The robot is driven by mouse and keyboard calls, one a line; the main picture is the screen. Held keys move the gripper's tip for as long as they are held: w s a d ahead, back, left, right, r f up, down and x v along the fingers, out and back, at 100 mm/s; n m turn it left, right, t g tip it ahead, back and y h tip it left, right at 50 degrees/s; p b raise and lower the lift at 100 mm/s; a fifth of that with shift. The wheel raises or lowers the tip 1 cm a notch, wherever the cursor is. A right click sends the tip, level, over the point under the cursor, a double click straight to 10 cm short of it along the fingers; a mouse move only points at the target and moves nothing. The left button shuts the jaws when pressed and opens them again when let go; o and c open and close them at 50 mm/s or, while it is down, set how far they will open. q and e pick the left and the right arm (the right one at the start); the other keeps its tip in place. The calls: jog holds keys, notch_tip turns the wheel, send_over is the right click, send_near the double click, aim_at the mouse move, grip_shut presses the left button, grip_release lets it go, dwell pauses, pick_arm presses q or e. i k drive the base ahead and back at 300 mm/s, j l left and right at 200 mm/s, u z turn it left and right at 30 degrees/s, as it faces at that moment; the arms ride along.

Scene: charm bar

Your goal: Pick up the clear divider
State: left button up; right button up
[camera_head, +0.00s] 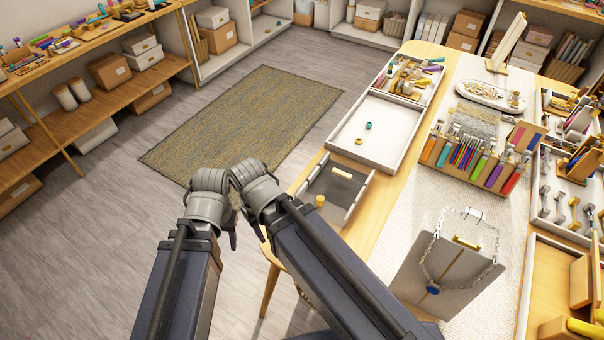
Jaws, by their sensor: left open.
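I cannot pick out a clear divider with certainty. A grey open box (352,209) at the table's left edge holds a small yellow cylinder (320,200); any see-through part in it is too faint to tell. My left gripper (236,232) is open and empty in the head view, over the floor left of the grey box and apart from it. Its dark fingers are small and partly hidden by the grey wrist joints. A second dark arm link comes in from the right and ends close beside it; its jaws cannot be made out.
A white tray (404,143) with two small rings lies behind the grey box. A rack of coloured tools (478,175) and a grey necklace board (445,275) stand on the table. Shelves (95,105) line the left wall. The floor around the rug (245,120) is clear.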

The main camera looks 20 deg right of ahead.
aim_at(340, 175)
jog(key=u, duration=1.85)
jog(key=i+u, duration=0.1)
jog(key=i, duration=0.4)
jog(key=i+l+z, duration=0.1)
jog(key=i+z, duration=0.2)
jog(key=i, duration=0.3)
jog(key=i+z, duration=0.35)
jog(key=i, duration=0.2)
jog(key=i+j+z, duration=0.3)
jog(key=i, duration=0.25)
jog(key=i+l+z, duration=0.2)
jog(key=i+z, duration=0.55)
jog(key=i, duration=0.2)
jog(key=i+j+z, duration=0.1)
jog(key=i+z, duration=0.5)
jog(key=z, duration=4.1)
